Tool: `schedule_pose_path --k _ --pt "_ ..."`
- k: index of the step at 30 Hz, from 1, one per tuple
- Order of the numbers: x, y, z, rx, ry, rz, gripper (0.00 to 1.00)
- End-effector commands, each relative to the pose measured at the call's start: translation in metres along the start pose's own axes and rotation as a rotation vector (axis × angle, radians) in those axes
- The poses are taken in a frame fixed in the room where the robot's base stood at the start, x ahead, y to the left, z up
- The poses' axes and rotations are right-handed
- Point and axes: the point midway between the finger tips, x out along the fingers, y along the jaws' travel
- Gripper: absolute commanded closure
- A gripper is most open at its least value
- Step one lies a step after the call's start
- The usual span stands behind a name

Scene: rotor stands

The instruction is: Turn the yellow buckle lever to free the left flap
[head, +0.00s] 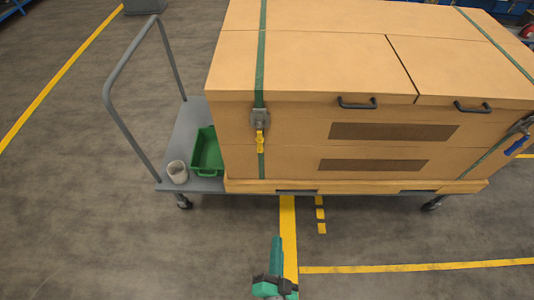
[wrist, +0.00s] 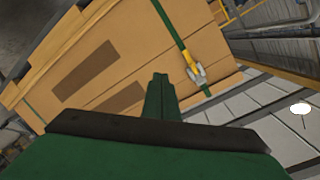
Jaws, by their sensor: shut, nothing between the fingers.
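The yellow buckle lever (head: 260,141) hangs down from a grey buckle (head: 260,118) on the green strap (head: 260,60) at the left of the large tan crate (head: 290,130). The lever also shows in the wrist view (wrist: 190,62), right of my fingers. The left flap (head: 310,68) lies flat on the crate top, with the strap running over it. My gripper (head: 277,240) is in front of the crate, low in the head view, apart from the lever. Its green fingers are shut and empty, and they also show in the wrist view (wrist: 159,80).
The crate stands on a grey cart (head: 190,125) with an upright handle at the left. A second strap with a blue lever (head: 517,146) is at the right. The front floor is clear.

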Motion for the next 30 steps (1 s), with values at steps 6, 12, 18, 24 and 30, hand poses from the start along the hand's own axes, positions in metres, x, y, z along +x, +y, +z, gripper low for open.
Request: schedule_pose_path --k 6,12,18,24,30 --pt "0.089 -0.006 -0.012 0.35 0.02 -0.059 1.0" --pt "0.157 -0.024 -0.031 0.633 0.009 -0.126 1.0" --pt "0.195 -0.039 -0.046 0.797 -0.01 -0.172 1.0" --pt "0.204 -0.043 -0.05 0.84 -0.017 -0.184 1.0" --pt "0.204 -0.043 -0.05 0.838 -0.017 -0.183 1.0"
